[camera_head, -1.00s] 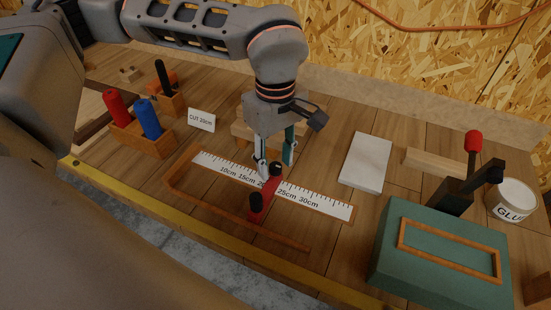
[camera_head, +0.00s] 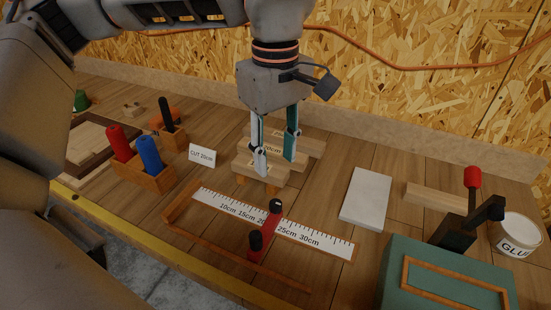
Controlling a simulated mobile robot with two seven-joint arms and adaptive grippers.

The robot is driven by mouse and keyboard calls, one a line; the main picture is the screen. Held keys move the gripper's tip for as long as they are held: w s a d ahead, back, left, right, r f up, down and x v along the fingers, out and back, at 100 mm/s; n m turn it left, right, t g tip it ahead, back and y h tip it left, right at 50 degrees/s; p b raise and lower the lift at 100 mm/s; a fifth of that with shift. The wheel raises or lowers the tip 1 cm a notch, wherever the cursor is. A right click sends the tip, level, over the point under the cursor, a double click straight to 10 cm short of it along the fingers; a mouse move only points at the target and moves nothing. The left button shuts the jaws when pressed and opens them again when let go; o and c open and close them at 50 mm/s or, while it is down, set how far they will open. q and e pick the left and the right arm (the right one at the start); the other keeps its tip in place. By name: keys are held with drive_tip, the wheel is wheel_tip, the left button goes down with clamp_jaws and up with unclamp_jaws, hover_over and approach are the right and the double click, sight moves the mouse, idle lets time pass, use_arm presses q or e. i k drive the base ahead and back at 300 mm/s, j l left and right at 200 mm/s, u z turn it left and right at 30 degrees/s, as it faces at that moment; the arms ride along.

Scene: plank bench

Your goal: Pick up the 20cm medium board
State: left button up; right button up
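Wooden boards stand in a stepped rack in the middle of the bench. The middle one, the medium board (camera_head: 272,149), has a partly hidden label that seems to read 20cm. A shorter board (camera_head: 244,164) is in front of it and a longer board (camera_head: 311,147) behind. My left gripper (camera_head: 275,164) points down at the boards, its two fingers apart with nothing seen held between them. The fingers cover part of the front and middle boards; I cannot tell whether they touch them. My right gripper is out of view.
A ruler jig (camera_head: 330,244) with a red stop (camera_head: 273,219) lies in front of the boards. A small sign (camera_head: 202,155) and marker holder (camera_head: 158,182) stand left. A white slab (camera_head: 365,198), green box (camera_head: 400,265) and glue tub (camera_head: 519,236) are right.

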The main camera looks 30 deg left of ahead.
sight(274, 153)
drive_tip(key=k, duration=1.5)
